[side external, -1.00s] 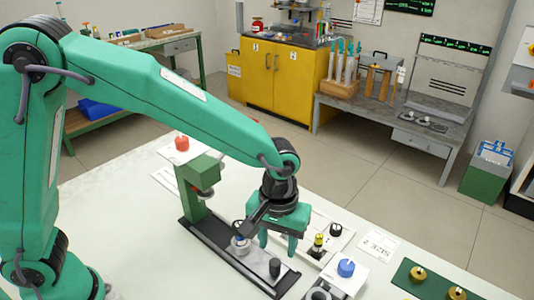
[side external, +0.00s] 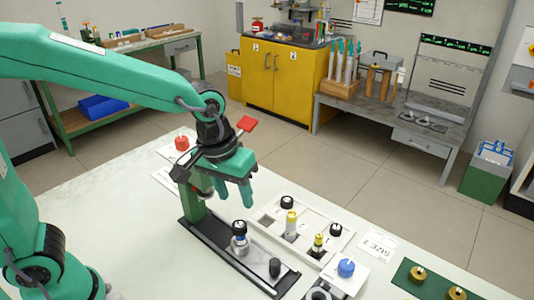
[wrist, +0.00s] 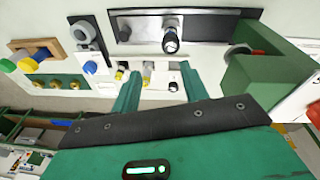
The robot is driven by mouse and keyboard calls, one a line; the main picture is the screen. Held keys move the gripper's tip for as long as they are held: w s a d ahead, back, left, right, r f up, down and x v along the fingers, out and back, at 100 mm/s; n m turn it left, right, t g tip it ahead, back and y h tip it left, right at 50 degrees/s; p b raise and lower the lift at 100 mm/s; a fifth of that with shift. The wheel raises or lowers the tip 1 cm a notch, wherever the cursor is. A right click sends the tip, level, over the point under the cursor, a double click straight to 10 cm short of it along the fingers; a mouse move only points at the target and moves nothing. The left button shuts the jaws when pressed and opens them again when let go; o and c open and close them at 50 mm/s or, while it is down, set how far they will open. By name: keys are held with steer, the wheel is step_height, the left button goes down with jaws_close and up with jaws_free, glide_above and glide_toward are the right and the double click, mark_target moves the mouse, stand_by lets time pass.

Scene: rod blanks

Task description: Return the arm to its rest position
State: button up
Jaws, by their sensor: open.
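My gripper (side external: 235,194) hangs above the table beside the green press column, its two green fingers apart with nothing between them. In the wrist view my gripper (wrist: 157,82) also shows open and empty, with its fingers pointing toward the white tray. A rod blank with a black top (side external: 240,236) stands upright on the dark base plate (side external: 212,243), apart from the fingers. It also shows in the wrist view (wrist: 170,38). A red lever (side external: 246,124) shows just behind my gripper.
The white tray (side external: 262,221) holds several rod blanks with black and yellow tops. A blue knob (side external: 346,268) and a green plate with brass pieces (side external: 436,283) are at the front right. A red knob (side external: 182,143) is at the back. The table's left part (side external: 110,210) is clear.

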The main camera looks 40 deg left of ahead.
steer(key=s+a+r+m+t, duration=0.2)
steer(key=s+a+r, duration=0.3)
steer(key=s+a, duration=0.5)
steer(key=shift+s+a+r+t+y, duration=0.4)
steer(key=shift+a+t, duration=0.5)
steer(key=shift+a, duration=0.75)
